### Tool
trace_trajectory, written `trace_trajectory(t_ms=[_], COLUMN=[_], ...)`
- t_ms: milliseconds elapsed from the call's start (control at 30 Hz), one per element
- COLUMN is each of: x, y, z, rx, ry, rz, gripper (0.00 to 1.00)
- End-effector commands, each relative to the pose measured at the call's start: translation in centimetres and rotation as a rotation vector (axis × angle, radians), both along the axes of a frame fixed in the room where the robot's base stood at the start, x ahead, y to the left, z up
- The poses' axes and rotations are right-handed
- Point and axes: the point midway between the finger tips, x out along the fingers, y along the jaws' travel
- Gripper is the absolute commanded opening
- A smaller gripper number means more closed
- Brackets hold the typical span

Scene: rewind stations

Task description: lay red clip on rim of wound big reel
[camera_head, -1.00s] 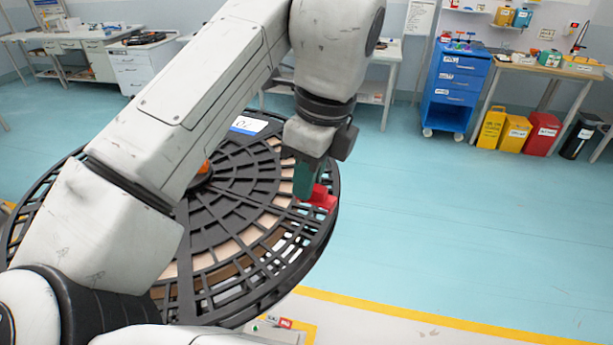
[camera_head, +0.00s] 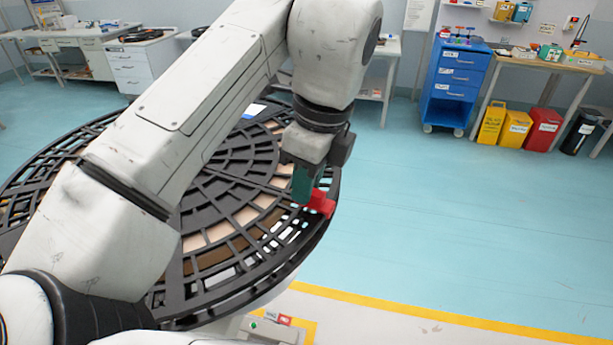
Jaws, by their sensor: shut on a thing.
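The big reel (camera_head: 225,262) is a wide black slotted disc with tan wound material showing through its openings. My arm crosses in front of its left and middle parts. My gripper (camera_head: 305,190) points down over the reel's right side, near the rim, and is shut on the red clip (camera_head: 321,203). The clip sticks out to the right of the dark green fingers, at the reel's right outer edge. I cannot tell whether the clip touches the rim.
A station base with a small control panel (camera_head: 270,328) shows below the reel. A blue drawer cart (camera_head: 455,85), yellow bins (camera_head: 492,124), a red bin (camera_head: 541,130) and benches stand at the back. The floor to the right is clear.

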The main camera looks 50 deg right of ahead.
Motion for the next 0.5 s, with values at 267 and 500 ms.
trace_trajectory(t_ms=[267,500], x=[0.00,0.00], y=[0.02,0.02], z=[-0.97,-0.96], rx=[0.000,0.000], ry=[0.000,0.000], rz=[0.000,0.000], gripper=[0.00,0.20])
